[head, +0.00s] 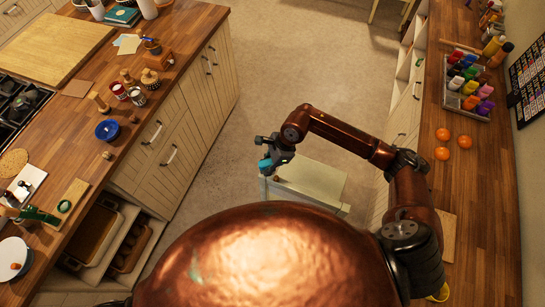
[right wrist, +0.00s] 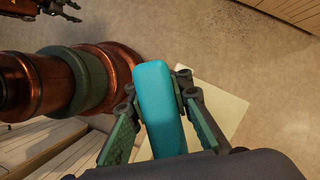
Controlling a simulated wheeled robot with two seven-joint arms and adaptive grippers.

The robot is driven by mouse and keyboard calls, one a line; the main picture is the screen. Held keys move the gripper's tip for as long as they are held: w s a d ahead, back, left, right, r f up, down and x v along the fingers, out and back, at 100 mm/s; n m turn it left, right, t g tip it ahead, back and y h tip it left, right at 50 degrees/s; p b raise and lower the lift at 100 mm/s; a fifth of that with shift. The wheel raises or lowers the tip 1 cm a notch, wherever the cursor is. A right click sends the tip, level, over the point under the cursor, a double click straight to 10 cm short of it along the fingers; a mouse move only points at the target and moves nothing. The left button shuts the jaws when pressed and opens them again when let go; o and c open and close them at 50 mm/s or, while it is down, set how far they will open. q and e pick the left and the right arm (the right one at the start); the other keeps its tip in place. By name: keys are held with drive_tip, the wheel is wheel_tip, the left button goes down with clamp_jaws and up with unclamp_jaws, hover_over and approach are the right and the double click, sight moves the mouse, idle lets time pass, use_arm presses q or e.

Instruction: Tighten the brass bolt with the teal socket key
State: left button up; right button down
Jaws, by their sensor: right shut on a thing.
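The teal socket key (right wrist: 158,105) is held between the green-padded fingers of my right gripper (right wrist: 157,130) in the right wrist view. The key's far end is free and touches nothing that I can see. What looks like my left gripper (right wrist: 62,8) shows only in part at the top left of the right wrist view; its fingers are not clear. I cannot make out the brass bolt in either view.
The pale stand (head: 318,177) is close under my right forearm. The left wooden counter (head: 135,125) holds a blue bowl (head: 108,130), tins and a hob. The right counter (head: 462,190) holds oranges (head: 442,153) and a bottle tray (head: 447,98).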

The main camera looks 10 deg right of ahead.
drive_tip(key=m+p, duration=0.1)
drive_tip(key=m, duration=0.1)
drive_tip(key=d+r+m+t+p, duration=0.1)
drive_tip(key=m, duration=0.1)
drive_tip(key=d+m+t, duration=0.1)
drive_tip(key=shift+w+r+m+h+p, duration=0.2)
drive_tip(key=shift+m+h+p, duration=0.1)
drive_tip(key=shift+m+p, duration=0.1)
drive_tip(key=shift+w+d+m+t+p, duration=0.15)
drive_tip(key=shift+d+m+t+p, duration=0.25)
drive_tip(key=shift+m, duration=0.6)
use_arm(q)
wheel_tip(320, 180, up, 5)
drive_tip(key=shift+f, duration=0.15)
drive_tip(key=shift+s+f, duration=0.1)
drive_tip(key=shift+f, duration=0.05)
use_arm(e)
drive_tip(key=shift+a+f+b, duration=0.15)
drive_tip(key=shift+f+b, duration=0.1)
drive_tip(key=shift+b, duration=0.4)
wheel_tip(320, 180, down, 4)
drive_tip(key=b, duration=0.3)
drive_tip(key=shift+w+f+b, duration=0.15)
drive_tip(key=shift+f+b, duration=0.05)
drive_tip(key=shift+b, duration=0.2)
use_arm(q)
wheel_tip(320, 180, down, 5)
drive_tip(key=shift+r, duration=0.15)
